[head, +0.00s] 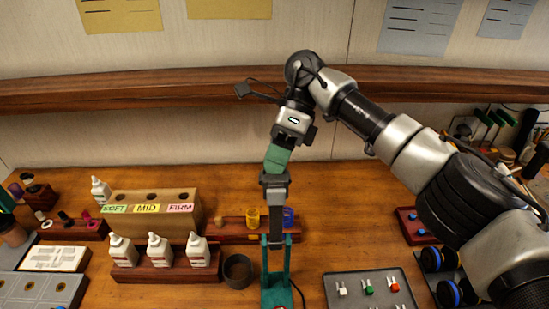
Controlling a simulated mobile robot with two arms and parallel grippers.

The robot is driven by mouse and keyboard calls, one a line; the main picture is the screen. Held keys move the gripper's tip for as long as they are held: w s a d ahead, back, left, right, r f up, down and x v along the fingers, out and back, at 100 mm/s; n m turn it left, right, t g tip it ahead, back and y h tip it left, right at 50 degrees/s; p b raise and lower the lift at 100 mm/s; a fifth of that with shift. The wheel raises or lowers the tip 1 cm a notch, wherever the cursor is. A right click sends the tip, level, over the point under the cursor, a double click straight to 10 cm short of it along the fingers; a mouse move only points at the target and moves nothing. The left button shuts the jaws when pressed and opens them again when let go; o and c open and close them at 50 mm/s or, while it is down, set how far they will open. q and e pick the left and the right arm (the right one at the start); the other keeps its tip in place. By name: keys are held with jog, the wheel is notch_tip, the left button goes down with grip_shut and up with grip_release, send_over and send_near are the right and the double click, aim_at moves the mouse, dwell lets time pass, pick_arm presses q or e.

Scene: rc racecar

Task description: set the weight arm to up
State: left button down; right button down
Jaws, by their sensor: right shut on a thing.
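The weight arm (275,225) is a dark grey bar standing roughly upright over a teal stand (276,285) at the front middle of the bench. A grey block (274,182) sits near its top, and a green grip piece (277,159) rises above that, tilted slightly. My right gripper (284,143) comes down from above and is shut on the top of the weight arm, at the green piece. Its fingertips are hard to make out. The stand's lower end is cut off by the picture's bottom edge. My left gripper is not in view.
Several white bottles (160,250) stand in a wooden rack at left, before a SOFT/MID/FIRM box (168,202). A dark round cup (237,270) is left of the stand. A yellow cup (252,217) and a blue cup (288,217) stand behind. A grey tray (350,303) lies right.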

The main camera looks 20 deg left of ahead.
jog(key=c, duration=1.2)
grip_release()
jog(key=shift+s+d+f, duration=0.15)
jog(key=shift+f, duration=0.35)
jog(key=shift+o, duration=0.2)
jog(key=p+v, duration=0.3)
jog(key=v, duration=0.5)
jog(key=shift+r, duration=0.15)
jog(key=shift+s, duration=0.15)
